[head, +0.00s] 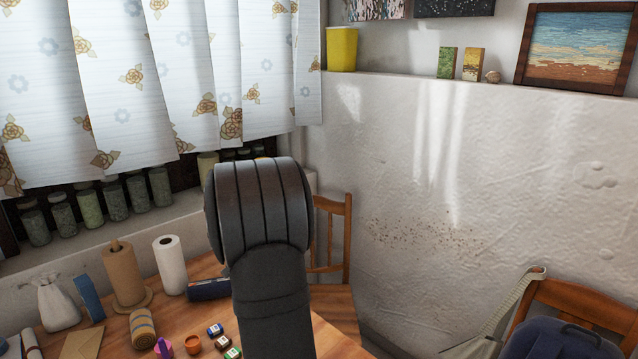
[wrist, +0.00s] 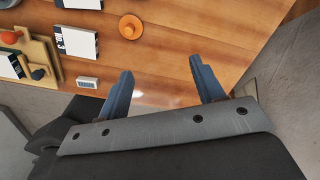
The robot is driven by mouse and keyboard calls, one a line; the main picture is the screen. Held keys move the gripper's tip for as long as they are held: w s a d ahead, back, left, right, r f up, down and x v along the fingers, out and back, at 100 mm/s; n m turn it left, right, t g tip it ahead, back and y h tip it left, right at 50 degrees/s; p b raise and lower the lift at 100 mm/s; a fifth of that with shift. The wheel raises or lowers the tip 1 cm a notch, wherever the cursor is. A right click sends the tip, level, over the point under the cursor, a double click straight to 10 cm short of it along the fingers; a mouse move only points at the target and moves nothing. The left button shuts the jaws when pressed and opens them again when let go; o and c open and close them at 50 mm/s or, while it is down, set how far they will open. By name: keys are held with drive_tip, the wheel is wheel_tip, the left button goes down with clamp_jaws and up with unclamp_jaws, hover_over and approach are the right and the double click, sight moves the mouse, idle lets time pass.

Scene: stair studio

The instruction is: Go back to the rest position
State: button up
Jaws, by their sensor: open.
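My gripper (wrist: 164,90) shows in the wrist view with its two blue-grey fingers spread apart. It is open and nothing is between the fingers. Below it lies the edge of the wooden table (wrist: 180,60), with grey floor beyond on the right. In the head view my dark arm rises in the middle of the picture and hides part of the table (head: 200,272); the gripper itself does not show there.
In the head view a paper towel roll (head: 170,265), a brown roll on a holder (head: 124,272) and small jars stand on the table. A wooden chair (head: 335,235) is behind it. In the wrist view an orange round object (wrist: 130,27) and a white box (wrist: 76,41) lie on the table.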

sight(160, 339)
drive_tip(key=w+a+r, duration=0.1)
drive_tip(key=w+a, duration=0.3)
drive_tip(key=a, duration=0.6)
drive_tip(key=a+f, duration=0.2)
drive_tip(key=a, duration=0.1)
drive_tip(key=a+f, duration=0.2)
drive_tip(key=a, duration=0.2)
drive_tip(key=a+f, duration=0.2)
drive_tip(key=a, duration=0.1)
drive_tip(key=shift+s+a+f, duration=0.25)
drive_tip(key=shift+s, duration=0.1)
drive_tip(key=o, duration=0.9)
drive_tip(key=shift+c, duration=0.2)
drive_tip(key=shift+s+r+n, duration=0.2)
drive_tip(key=shift+r+n, duration=0.1)
drive_tip(key=shift+n, duration=0.1)
drive_tip(key=s+a+r+n, duration=0.2)
drive_tip(key=s+r+n, duration=0.2)
drive_tip(key=r+n, duration=0.3)
drive_tip(key=s+a+r+n, duration=0.1)
drive_tip(key=s+r+n, duration=0.35)
drive_tip(key=r, duration=0.45)
wheel_tip(160, 339, down, 9)
drive_tip(key=shift+a+f, duration=0.1)
drive_tip(key=shift+f, duration=0.1)
